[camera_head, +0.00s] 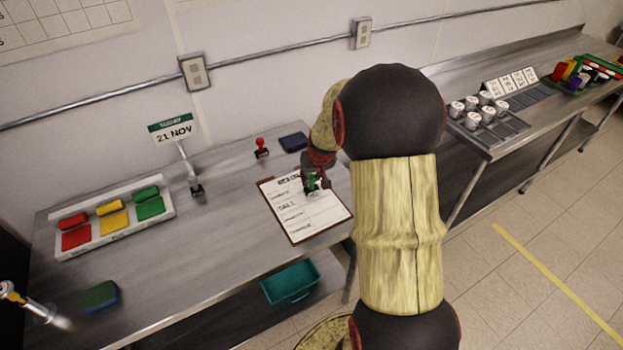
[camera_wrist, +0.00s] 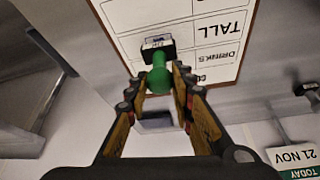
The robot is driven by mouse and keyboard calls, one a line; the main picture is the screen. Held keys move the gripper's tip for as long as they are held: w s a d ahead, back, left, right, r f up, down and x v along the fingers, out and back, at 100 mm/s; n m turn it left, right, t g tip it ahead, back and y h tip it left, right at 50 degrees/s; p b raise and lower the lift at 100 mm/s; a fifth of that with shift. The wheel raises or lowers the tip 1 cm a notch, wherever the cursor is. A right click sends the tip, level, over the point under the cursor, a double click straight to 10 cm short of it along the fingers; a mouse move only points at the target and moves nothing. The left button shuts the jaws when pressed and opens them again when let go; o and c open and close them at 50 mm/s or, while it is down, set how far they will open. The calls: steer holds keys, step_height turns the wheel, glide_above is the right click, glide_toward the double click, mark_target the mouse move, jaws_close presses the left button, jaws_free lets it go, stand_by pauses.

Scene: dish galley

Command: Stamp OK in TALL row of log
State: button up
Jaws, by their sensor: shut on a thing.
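The log (camera_head: 318,216) is a white sheet on a brown clipboard lying on the steel counter, and its printed rows show upside down in the wrist view (camera_wrist: 215,75). The TALL row (camera_wrist: 222,28) is readable there, beside the DRINKS row. My gripper (camera_wrist: 157,82) is shut on a green-handled stamp (camera_wrist: 158,74) with a dark base and a small label. In the head view my gripper (camera_head: 319,178) and the green stamp (camera_head: 311,183) are over the upper right of the sheet. I cannot tell whether the stamp touches the paper. No mark is readable under the stamp.
A red stamp (camera_head: 261,149) and a dark blue pad (camera_head: 294,142) stand behind the clipboard. A date sign (camera_head: 172,130) and a sponge tray (camera_head: 85,246) are at left. Cups (camera_head: 487,114) stand on a separate counter at right.

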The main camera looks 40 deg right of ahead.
steer(key=shift+r+p, duration=1.4)
steer(key=shift+r, duration=1.1)
